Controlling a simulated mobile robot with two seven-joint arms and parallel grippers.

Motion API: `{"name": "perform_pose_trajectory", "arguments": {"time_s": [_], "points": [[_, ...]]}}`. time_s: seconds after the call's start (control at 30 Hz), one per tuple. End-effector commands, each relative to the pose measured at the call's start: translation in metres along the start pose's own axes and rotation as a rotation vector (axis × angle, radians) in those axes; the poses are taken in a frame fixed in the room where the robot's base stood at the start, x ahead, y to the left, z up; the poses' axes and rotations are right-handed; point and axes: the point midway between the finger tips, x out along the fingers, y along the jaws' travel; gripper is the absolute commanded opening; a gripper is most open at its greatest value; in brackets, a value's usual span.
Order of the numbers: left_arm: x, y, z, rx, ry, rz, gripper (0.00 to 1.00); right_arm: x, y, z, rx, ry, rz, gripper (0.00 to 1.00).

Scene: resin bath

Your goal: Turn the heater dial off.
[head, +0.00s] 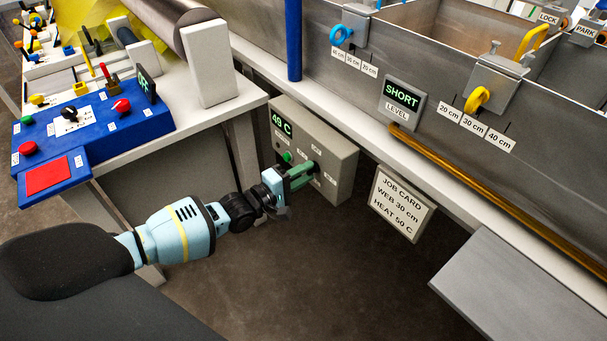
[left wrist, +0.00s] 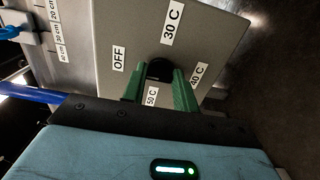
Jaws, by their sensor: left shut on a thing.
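The heater box (head: 335,160) is a grey box under the bath's edge, with a green display (head: 281,124) reading 49 C. Its black dial (left wrist: 158,69) shows in the left wrist view, ringed by labels OFF (left wrist: 118,58), 30 C (left wrist: 173,22), 40 C (left wrist: 198,75) and 50 C (left wrist: 151,97). My left gripper (head: 306,172) reaches the box front; its green fingers are shut on the dial, one on each side. Which label the dial points to cannot be told. In the head view the gripper hides the dial. My right gripper is not in view.
A job card (head: 401,204) reading WEB 30 cm, HEAT 50 C hangs right of the box. A level display (head: 403,98) reads SHORT. A blue control panel (head: 95,135) reading OFF stands at the left. A grey slab (head: 510,290) juts out at lower right. Open floor lies below the box.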

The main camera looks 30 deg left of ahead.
Motion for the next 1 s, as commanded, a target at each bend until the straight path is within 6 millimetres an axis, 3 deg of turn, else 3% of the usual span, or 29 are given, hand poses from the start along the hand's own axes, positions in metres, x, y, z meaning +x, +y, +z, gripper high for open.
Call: {"name": "perform_pose_trajectory", "arguments": {"time_s": [0.27, 0.3, 0.43, 0.77, 1.0], "points": [[0.000, 0.000, 0.000, -0.004, 0.000, -0.001, 0.06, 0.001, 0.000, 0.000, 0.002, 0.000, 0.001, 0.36], [0.000, 0.000, 0.000, -0.004, 0.000, -0.001, 0.34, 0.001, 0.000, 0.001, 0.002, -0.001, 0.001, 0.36], [0.000, 0.000, 0.000, -0.003, 0.000, -0.001, 0.51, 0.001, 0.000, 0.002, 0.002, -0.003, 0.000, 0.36], [-0.003, 0.000, 0.000, -0.002, 0.000, -0.001, 0.51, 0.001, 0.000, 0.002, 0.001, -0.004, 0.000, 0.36], [-0.030, 0.000, 0.000, -0.002, 0.000, -0.003, 0.51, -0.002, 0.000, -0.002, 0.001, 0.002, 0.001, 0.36]]}}
